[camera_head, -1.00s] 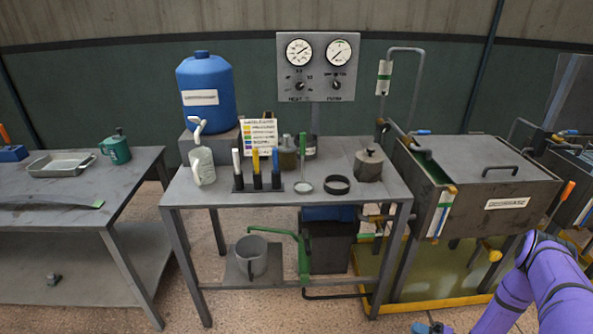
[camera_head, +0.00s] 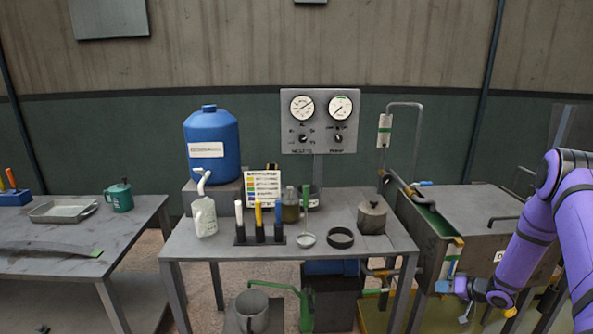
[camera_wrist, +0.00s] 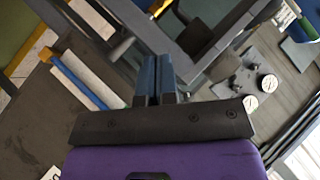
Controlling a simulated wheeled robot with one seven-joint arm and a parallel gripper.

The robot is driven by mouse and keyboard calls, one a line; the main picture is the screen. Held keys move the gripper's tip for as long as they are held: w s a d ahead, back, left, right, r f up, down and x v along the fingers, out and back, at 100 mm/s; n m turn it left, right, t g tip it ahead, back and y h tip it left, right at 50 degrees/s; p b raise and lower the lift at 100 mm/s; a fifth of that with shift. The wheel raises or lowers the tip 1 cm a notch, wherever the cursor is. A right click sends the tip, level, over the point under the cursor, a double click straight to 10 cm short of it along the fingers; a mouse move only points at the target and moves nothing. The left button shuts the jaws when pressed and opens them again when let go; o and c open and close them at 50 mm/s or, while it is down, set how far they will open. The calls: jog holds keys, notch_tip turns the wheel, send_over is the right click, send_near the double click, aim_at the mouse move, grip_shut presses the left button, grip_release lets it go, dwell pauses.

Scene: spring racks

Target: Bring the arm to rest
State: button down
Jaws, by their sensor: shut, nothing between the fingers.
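My purple arm comes in from the right in the head view. My gripper (camera_head: 445,286) is small there, in front of the tank at the right and beyond the right edge of the table. In the wrist view my gripper's two blue fingers (camera_wrist: 156,75) are side by side and shut, with nothing between them. The fingers are over the background of table and tank parts; I cannot tell their exact distance from these.
A gauge panel (camera_head: 320,135) stands behind. The lidded tank (camera_head: 465,210) is close to my arm.

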notch_tip(320, 180, up, 30)
jog(key=w+h, duration=0.2)
jog(key=h, duration=0.6)
jog(key=s+a+r+h, duration=0.1)
jog(key=s+a+r, duration=0.15)
jog(key=r, duration=0.25)
jog(key=s+a+r+h, duration=0.1)
jog(key=s+r, duration=0.3)
jog(key=r, duration=0.1)
jog(key=s+a+r+g, duration=0.1)
jog(key=s+a+r, duration=0.2)
jog(key=s+r, duration=0.3)
jog(key=s+a+r, duration=0.3)
jog(key=s+r, duration=0.1)
jog(key=s, duration=0.5)
jog(key=s+a+g+y, duration=0.1)
jog(key=s+a, duration=0.3)
jog(key=s, duration=0.6)
jog(key=s+a+g+y, duration=0.1)
jog(key=s+a, duration=0.3)
jog(key=s, duration=0.7)
jog(key=shift+s+a+r+n+g, duration=0.15)
jog(key=shift+a+r+n+g, duration=0.1)
jog(key=shift+n+g, duration=0.15)
jog(key=shift+d, duration=0.1)
